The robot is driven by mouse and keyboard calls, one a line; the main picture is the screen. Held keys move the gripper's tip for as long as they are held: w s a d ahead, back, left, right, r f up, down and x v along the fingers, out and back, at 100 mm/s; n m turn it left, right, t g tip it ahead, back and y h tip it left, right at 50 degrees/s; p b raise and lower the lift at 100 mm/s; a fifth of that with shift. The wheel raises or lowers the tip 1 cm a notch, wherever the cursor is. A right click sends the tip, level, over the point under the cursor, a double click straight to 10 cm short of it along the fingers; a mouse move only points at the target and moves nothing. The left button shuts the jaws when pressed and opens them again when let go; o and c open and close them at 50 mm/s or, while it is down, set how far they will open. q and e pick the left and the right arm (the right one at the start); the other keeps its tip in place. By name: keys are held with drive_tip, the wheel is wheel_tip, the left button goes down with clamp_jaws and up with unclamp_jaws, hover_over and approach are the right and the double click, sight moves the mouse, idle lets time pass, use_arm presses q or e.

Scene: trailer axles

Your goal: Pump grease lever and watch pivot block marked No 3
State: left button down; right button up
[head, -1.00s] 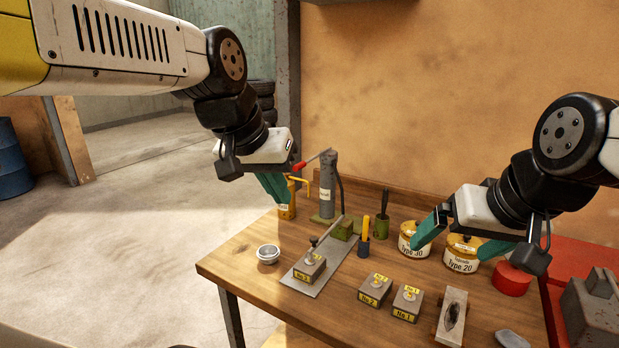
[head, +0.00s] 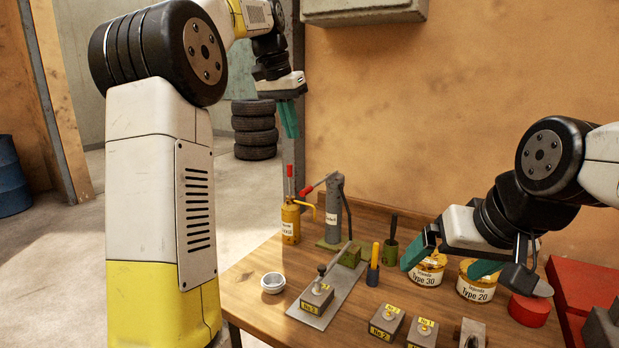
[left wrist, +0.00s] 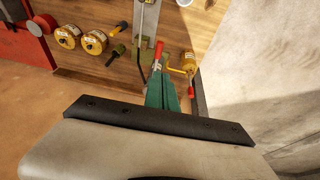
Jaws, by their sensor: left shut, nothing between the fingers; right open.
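The grey grease pump (head: 333,208) stands upright at the back of the bench, with a red-tipped lever (head: 310,190) angled to the left. The pivot block marked No 3 (head: 316,298) sits on a grey metal plate (head: 335,290), with a rod leaning up from it. My left gripper (head: 289,120) is shut and empty, raised above and behind the pump's left side. In the left wrist view its green fingers (left wrist: 162,92) overlap the red lever handle (left wrist: 158,52); contact cannot be told. My right gripper (head: 455,258) is open and empty over the tins.
Blocks No 2 (head: 386,321) and No 1 (head: 423,331) sit right of the plate. A yellow can (head: 290,223), a small silver bowl (head: 273,283), a Type 30 tin (head: 425,272) and a Type 20 tin (head: 477,288) stand around. A wall box (head: 363,10) hangs above.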

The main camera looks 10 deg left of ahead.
idle(0.3)
use_arm(q)
drive_tip(key=x, duration=0.8)
drive_tip(key=s+x, duration=0.1)
drive_tip(key=x, duration=0.3)
drive_tip(key=shift+w+f, duration=0.1)
drive_tip(key=shift+f, duration=0.2)
drive_tip(key=shift+d+f, duration=0.15)
drive_tip(key=shift+f, duration=0.55)
